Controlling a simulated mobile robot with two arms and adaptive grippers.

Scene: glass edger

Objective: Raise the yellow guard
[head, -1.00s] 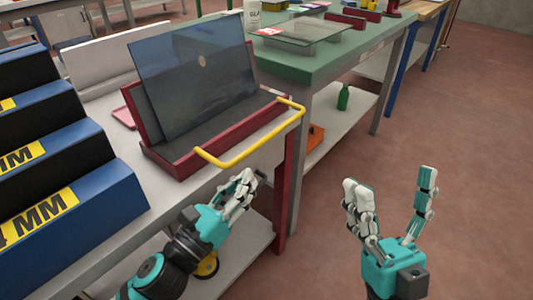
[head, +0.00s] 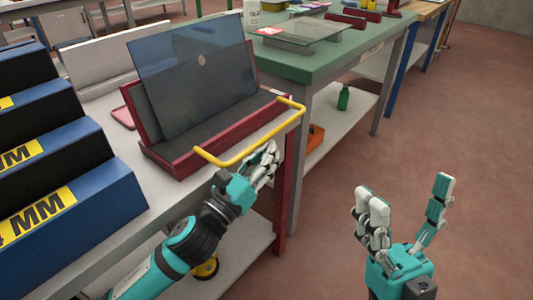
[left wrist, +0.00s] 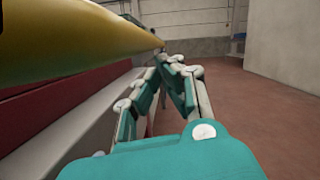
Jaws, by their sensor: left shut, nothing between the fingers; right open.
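The yellow guard (head: 240,158) is a bent bar on the front of the red-framed glass edger (head: 170,160), reaching out past its front edge at a low position. In the left wrist view the yellow guard (left wrist: 80,42) is large and close, at the upper left. My left gripper (head: 270,155) is shut and empty, just below and in front of the bar near its right part. I cannot tell whether it touches the bar. It also shows in the left wrist view (left wrist: 175,68). My right gripper (head: 408,195) is open and empty over the floor at the right.
A dark glass pane (head: 195,80) leans in the edger. Blue stepped blocks (head: 85,215) with yellow labels stand at the left. A green-topped table (head: 340,55) with a glass sheet is behind. The floor at the right is clear.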

